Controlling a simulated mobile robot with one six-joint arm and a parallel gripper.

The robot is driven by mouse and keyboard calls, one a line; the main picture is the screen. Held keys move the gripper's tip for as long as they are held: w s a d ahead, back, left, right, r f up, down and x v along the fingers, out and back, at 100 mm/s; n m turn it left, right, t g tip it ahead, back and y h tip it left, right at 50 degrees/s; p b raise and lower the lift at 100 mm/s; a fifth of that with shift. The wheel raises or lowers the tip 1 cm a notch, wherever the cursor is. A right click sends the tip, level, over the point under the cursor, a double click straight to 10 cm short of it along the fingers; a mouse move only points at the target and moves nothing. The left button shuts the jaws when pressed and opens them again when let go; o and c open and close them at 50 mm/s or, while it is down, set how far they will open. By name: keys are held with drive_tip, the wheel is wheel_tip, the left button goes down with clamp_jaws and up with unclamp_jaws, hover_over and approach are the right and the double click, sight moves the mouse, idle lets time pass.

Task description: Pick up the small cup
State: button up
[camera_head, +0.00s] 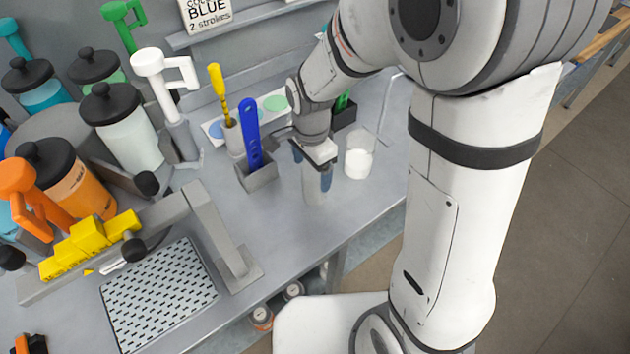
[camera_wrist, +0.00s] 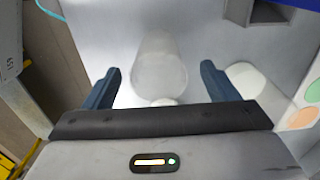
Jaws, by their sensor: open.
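A small translucent cup (camera_head: 315,191) stands on the grey bench directly below my gripper (camera_head: 312,172) in the head view. In the wrist view this pale cup (camera_wrist: 160,72) lies between the two blue fingers, with a visible gap on each side. My gripper is open and points down; its fingers do not touch the cup. A second clear cup with white contents (camera_head: 358,161) stands to the right of my gripper in the head view. In the wrist view a pale cup (camera_wrist: 250,82) is partly hidden behind the right finger.
A grey holder (camera_head: 262,178) with a blue spatula (camera_head: 251,132) stands close left of my gripper. A yellow tool (camera_head: 218,88), a palette with coloured discs (camera_head: 275,103) and a dark box (camera_head: 344,115) are behind. The bench in front is clear to its edge.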

sight(315, 176)
drive_tip(key=f, duration=0.4)
drive_tip(key=shift+w+d+p, duration=0.15)
drive_tip(key=shift+d+p, duration=0.2)
drive_tip(key=c, duration=1)
drive_tip(key=shift+c, duration=0.2)
drive_tip(key=shift+r, duration=0.15)
